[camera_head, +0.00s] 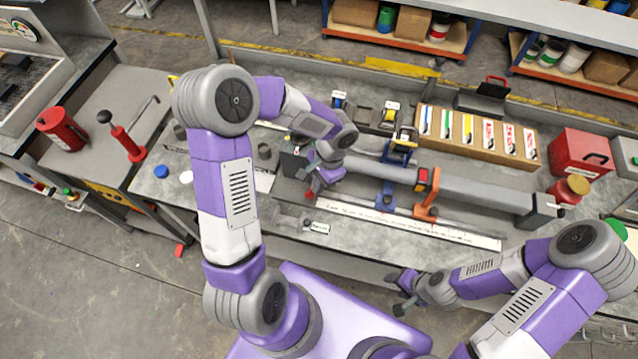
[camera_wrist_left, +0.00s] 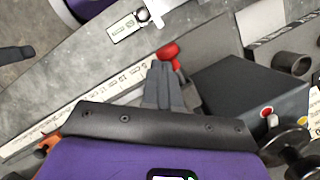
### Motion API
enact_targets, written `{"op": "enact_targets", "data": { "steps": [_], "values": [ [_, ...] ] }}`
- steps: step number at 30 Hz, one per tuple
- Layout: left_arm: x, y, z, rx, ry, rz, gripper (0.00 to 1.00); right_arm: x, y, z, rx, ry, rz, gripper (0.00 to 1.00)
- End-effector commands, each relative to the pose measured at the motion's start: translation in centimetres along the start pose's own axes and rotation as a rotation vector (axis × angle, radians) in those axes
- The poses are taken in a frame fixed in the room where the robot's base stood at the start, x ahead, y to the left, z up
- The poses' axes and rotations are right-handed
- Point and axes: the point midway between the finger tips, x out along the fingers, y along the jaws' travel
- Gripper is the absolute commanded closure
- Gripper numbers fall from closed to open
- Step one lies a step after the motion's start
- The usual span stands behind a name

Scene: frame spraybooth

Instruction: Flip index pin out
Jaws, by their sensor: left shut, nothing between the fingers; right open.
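A small red knob (camera_wrist_left: 168,52), which I take for the index pin's handle, shows in the left wrist view just beyond my left fingertips. My left gripper (camera_wrist_left: 160,68) is shut and empty, its tips very close to the knob; I cannot tell whether they touch. In the head view my left gripper (camera_head: 313,190) is over the bench fixture, beside a dark block (camera_head: 291,160). The block also shows in the wrist view (camera_wrist_left: 250,95), right of the fingers. The pin's shaft is hidden. My right gripper (camera_head: 395,291) is open and empty in front of the bench.
A white ruled strip (camera_head: 410,224) runs along the bench front. A grey beam (camera_head: 465,191) with blue and orange clamps (camera_head: 427,208) lies behind it. A labelled box row (camera_head: 478,137) and a red box (camera_head: 582,155) stand at the back right.

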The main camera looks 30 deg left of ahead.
Motion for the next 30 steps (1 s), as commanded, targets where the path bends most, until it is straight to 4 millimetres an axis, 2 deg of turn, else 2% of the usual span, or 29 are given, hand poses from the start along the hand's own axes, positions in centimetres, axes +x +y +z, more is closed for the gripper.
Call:
{"op": "enact_targets", "data": {
  "steps": [7, 12, 18, 24, 30],
  "values": [
    [-2.1, 0.3, -2.1, -0.009, 0.002, 0.001, 1.0, -0.9, -0.3, 0.1, 0.0, 0.0, 0.0, 0.45],
    [-6.3, 0.2, -2.0, -0.013, 0.006, -0.002, 1.0, -0.8, -0.3, 0.0, 0.0, 0.0, 0.0, 0.45],
    [-10.0, 0.2, -2.0, -0.011, 0.004, 0.0, 1.0, -0.9, -0.3, 0.1, 0.0, -0.001, 0.0, 0.45],
    [-11.7, 0.2, -2.0, -0.011, 0.002, 0.002, 1.0, -1.0, -0.4, 0.1, 0.0, 0.0, 0.0, 0.45],
    [-11.9, 0.2, -1.9, -0.01, 0.001, 0.002, 1.0, -1.0, -0.4, 0.1, 0.0, 0.0, 0.0, 0.45]
  ]
}}
